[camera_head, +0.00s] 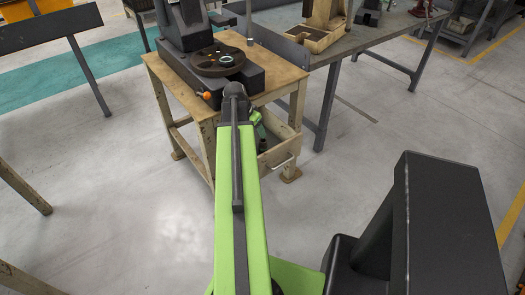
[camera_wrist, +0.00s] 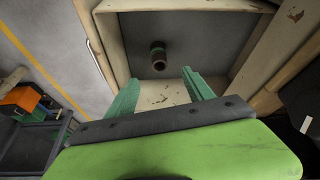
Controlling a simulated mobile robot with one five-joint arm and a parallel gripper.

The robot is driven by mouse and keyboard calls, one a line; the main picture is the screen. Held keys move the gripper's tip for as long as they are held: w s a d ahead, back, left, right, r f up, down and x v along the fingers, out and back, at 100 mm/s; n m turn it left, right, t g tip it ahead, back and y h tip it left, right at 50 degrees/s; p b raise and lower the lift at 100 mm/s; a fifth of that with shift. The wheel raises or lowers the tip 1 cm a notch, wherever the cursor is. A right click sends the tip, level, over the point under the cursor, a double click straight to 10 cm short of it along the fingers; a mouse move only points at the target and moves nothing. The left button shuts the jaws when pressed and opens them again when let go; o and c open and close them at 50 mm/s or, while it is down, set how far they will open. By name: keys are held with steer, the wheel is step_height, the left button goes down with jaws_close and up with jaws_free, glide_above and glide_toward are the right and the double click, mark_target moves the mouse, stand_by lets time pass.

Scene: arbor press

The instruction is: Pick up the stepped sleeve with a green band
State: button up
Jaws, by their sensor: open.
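The stepped sleeve (camera_wrist: 158,57) shows in the wrist view as a small, dark brownish cylinder with a green band. It stands on the grey floor of an open wooden drawer (camera_head: 285,152); the drawer's pale walls also surround it in the wrist view (camera_wrist: 108,30). My gripper (camera_wrist: 160,77) is open, its two green fingers apart at the drawer. The sleeve appears just beyond the fingertips, between their lines, and untouched. In the head view my arm covers most of the gripper and part of the drawer.
The drawer hangs under a wooden bench (camera_head: 270,78) with a black arbor press (camera_head: 187,25). A grey metal table (camera_head: 350,43) adjoins on the right. Floor in front is clear.

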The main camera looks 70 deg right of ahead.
mark_target(261, 141)
steer(key=b+x, duration=0.8)
steer(key=x, duration=0.2)
steer(key=shift+w+a+f, duration=0.1)
steer(key=shift+w+a, duration=0.05)
steer(key=shift+f, duration=0.15)
steer(key=b+x, duration=0.5)
steer(key=shift+s, duration=0.25)
steer(key=shift+c, duration=0.4)
jaws_close()
